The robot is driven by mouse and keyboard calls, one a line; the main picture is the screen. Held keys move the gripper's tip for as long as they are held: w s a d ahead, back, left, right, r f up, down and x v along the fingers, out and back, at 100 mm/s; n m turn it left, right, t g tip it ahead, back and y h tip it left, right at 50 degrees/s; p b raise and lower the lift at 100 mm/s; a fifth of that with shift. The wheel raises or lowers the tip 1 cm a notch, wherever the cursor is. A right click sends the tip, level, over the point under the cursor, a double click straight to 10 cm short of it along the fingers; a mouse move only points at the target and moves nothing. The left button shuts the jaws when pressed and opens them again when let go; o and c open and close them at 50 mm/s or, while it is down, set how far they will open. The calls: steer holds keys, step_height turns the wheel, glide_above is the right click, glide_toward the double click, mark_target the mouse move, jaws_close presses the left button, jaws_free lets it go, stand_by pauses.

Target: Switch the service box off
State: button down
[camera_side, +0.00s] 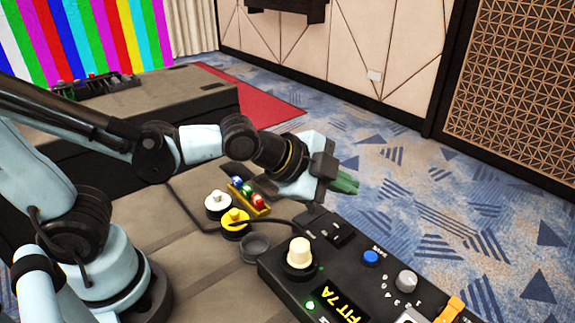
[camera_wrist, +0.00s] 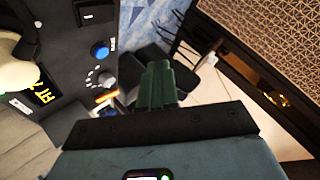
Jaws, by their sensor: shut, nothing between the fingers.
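The service box (camera_side: 275,262) is a black panel at the lower right of the side view. At its far end is a black rocker switch (camera_side: 330,230), whose position I cannot tell. It also carries a cream knob (camera_side: 299,254), a blue button (camera_side: 370,257), a grey dial (camera_side: 406,281), an orange part (camera_side: 450,309) and a lit yellow display (camera_side: 341,304). A small green light (camera_side: 310,305) glows. My gripper (camera_side: 346,184) is shut and empty, above and beyond the box's far end. In the wrist view its green fingers (camera_wrist: 165,85) are together; the switch (camera_wrist: 97,10) is at the top left.
On the table left of the box are a white knob-like piece (camera_side: 218,203), a yellow one (camera_side: 235,220), a yellow tray (camera_side: 262,211) of coloured pieces and a round grey cup (camera_side: 255,247). A black cable runs from the box. Carpeted floor (camera_side: 440,215) lies beyond.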

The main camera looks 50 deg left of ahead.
mark_target(341, 232)
steer(key=shift+w+f, duration=0.2)
steer(key=shift+f, duration=1.1)
steer(key=shift+w+f, duration=0.2)
steer(key=shift+f, duration=1.15)
steer(key=shift+w+f, duration=0.2)
steer(key=shift+f, duration=1.1)
steer(key=shift+f, duration=0.1)
steer(key=shift+f, duration=0.3)
steer(key=shift+w+f, duration=0.15)
steer(key=shift+f, duration=0.25)
steer(key=shift+r, duration=0.8)
steer(key=shift+s+r, duration=0.2)
steer(key=shift+r, duration=0.65)
steer(key=shift+s+r, duration=0.15)
steer(key=shift+r, duration=0.65)
steer(key=shift+s+r, duration=0.2)
steer(key=shift+r, duration=0.65)
steer(key=shift+a, duration=0.1)
